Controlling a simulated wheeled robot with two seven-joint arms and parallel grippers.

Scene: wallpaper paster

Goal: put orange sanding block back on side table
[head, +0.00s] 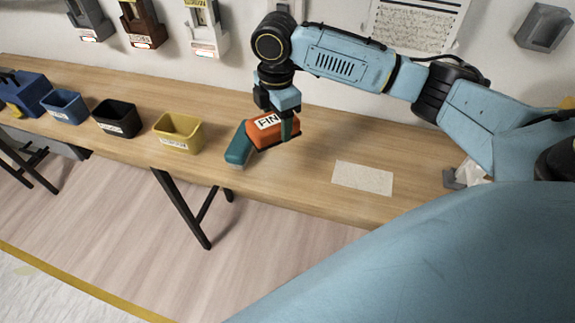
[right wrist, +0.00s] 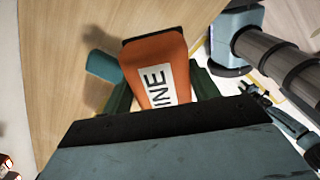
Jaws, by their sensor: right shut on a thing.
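The orange sanding block (head: 272,131) has a white label with dark letters, partly hidden in the head view. My right gripper (head: 287,128) is shut on it over the wooden side table (head: 320,140). In the right wrist view the orange block (right wrist: 155,62) sits between the fingers of my right gripper (right wrist: 160,90). A teal block-like thing (head: 239,146) is beside the orange block at its left; it also shows in the right wrist view (right wrist: 103,66). I cannot tell whether the two touch, or whether the orange block touches the table. My left gripper is not in view.
A yellow bin (head: 178,134), a black bin (head: 117,119) and a blue bin (head: 64,106) stand in a row to the left on the table. A pale sheet (head: 362,178) lies flat to the right. Holders hang on the wall behind. The table's front edge is close to the teal thing.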

